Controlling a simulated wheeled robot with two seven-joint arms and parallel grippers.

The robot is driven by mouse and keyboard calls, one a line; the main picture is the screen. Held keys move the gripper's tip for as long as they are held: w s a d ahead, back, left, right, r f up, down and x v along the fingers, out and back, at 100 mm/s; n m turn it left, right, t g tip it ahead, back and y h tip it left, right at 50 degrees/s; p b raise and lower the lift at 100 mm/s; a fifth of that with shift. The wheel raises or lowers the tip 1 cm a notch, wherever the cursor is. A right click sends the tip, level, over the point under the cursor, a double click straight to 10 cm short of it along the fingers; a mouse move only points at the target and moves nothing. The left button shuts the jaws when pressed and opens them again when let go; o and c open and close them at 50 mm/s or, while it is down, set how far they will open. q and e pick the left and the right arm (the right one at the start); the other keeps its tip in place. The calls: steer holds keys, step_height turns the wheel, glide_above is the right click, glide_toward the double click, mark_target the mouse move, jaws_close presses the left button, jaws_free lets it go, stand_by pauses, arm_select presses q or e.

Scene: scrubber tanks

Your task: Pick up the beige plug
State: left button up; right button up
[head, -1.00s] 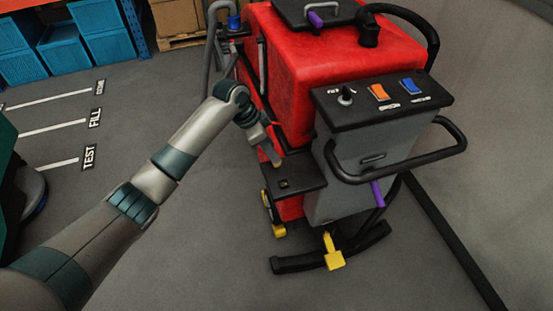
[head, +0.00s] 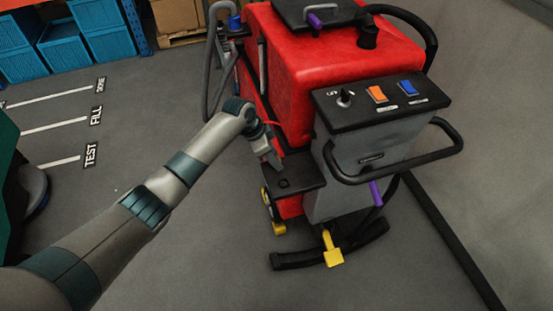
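My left gripper (head: 276,164) reaches in from the left over the black ledge (head: 308,176) on the side of the red and grey scrubber (head: 335,72). Its fingers point down toward the ledge, but are too small to tell whether they are open or shut. A small dark socket or ring (head: 284,183) shows on the ledge just below and right of the fingertips. I cannot make out the beige plug; it may be hidden at or behind the fingers. My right gripper is not in view.
A black handle loop (head: 405,178) and yellow pedal (head: 332,250) stick out.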

arm_select(q)
steer(key=shift+f, duration=0.2)
stand_by(0.3)
jaws_close()
steer(key=shift+r, duration=0.1)
